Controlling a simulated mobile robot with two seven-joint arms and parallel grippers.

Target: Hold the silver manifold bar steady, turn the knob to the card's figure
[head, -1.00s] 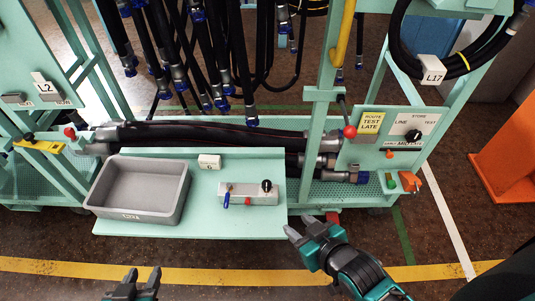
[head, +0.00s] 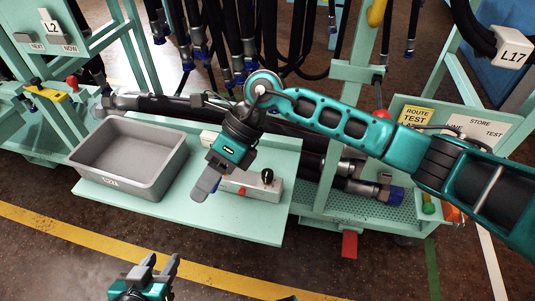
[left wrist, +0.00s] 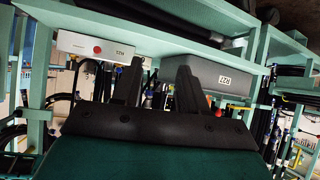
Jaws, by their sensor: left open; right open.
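The silver manifold bar (head: 247,190) lies on the green shelf (head: 240,228), right of the grey bin. Its black knob (head: 267,176) stands near its right end and a small red part (head: 242,191) is on its front. My right gripper (head: 203,187) points down over the bar's left end, open, hiding that end and the blue lever there; contact cannot be told. A white card (head: 207,138) behind it is mostly covered, its figure unreadable now. My left gripper (head: 160,266) is open and empty, in front of the shelf. The left wrist view shows the bar (left wrist: 120,43) beyond its fingers.
The grey bin (head: 135,188) takes the shelf's left part. Thick black hoses (head: 170,105) lie behind, and others hang above. A panel with a yellow route card (head: 415,115) stands at the right, partly behind my right arm.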

